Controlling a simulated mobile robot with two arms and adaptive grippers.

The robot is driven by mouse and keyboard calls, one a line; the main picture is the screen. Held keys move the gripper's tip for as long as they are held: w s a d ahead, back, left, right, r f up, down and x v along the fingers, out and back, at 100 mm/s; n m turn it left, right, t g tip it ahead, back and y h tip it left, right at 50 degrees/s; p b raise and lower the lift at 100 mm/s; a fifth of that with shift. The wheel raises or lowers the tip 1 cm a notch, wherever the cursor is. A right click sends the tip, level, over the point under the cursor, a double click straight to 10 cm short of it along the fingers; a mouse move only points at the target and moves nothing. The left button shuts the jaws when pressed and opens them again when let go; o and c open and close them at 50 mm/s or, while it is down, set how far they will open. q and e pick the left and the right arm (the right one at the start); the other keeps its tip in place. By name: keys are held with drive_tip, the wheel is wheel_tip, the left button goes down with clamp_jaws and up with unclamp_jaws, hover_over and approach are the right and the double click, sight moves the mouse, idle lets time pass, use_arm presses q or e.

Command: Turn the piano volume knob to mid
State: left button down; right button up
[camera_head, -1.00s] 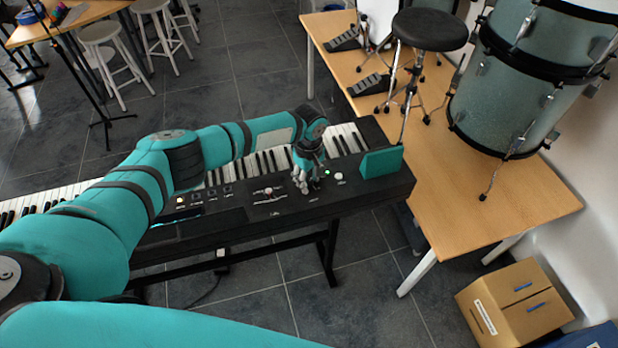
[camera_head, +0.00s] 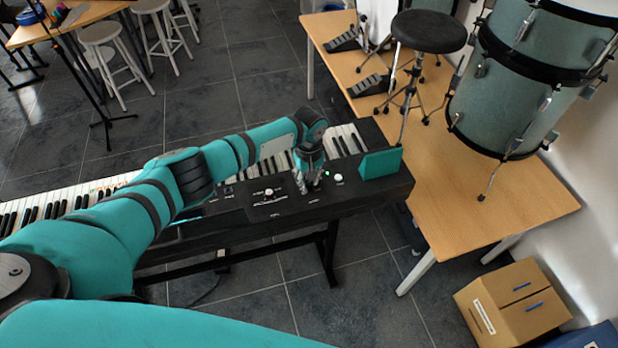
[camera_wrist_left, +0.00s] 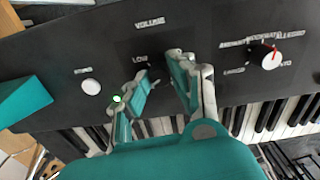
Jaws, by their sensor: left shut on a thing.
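The black piano (camera_head: 345,200) stands in the middle of the head view, its control panel facing me. My left gripper (camera_head: 307,186) is down at the panel, in the volume area. In the left wrist view, the gripper (camera_wrist_left: 163,78) has its two fingers on either side of a small spot below the word VOLUME (camera_wrist_left: 150,22). The word LOW shows beside the left finger. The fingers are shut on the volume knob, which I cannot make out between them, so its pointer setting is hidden. My right gripper is not in view.
A white round button (camera_wrist_left: 91,87) lies left of the gripper in the wrist view, and a white knob with a red pointer (camera_wrist_left: 269,57) lies right. A teal block (camera_head: 381,163) sits at the piano's end. A wooden table (camera_head: 500,195) with drums stands to the right.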

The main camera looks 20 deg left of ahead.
use_arm(q)
drive_tip(key=m, duration=0.4)
drive_tip(key=shift+m, duration=0.3)
drive_tip(key=m, duration=0.4)
drive_tip(key=shift+m, duration=0.3)
drive_tip(key=m, duration=0.3)
drive_tip(key=shift+m, duration=0.3)
drive_tip(key=m, duration=0.4)
drive_tip(key=shift+m, duration=0.3)
drive_tip(key=m, duration=0.3)
drive_tip(key=shift+m, duration=0.3)
drive_tip(key=m+b, duration=0.1)
drive_tip(key=m, duration=0.2)
drive_tip(key=shift+m, duration=0.3)
drive_tip(key=m, duration=0.4)
drive_tip(key=shift+b, duration=0.4)
drive_tip(key=shift+w+r+m+b, duration=0.1)
drive_tip(key=shift+m+b, duration=0.2)
drive_tip(key=shift+m, duration=1.8)
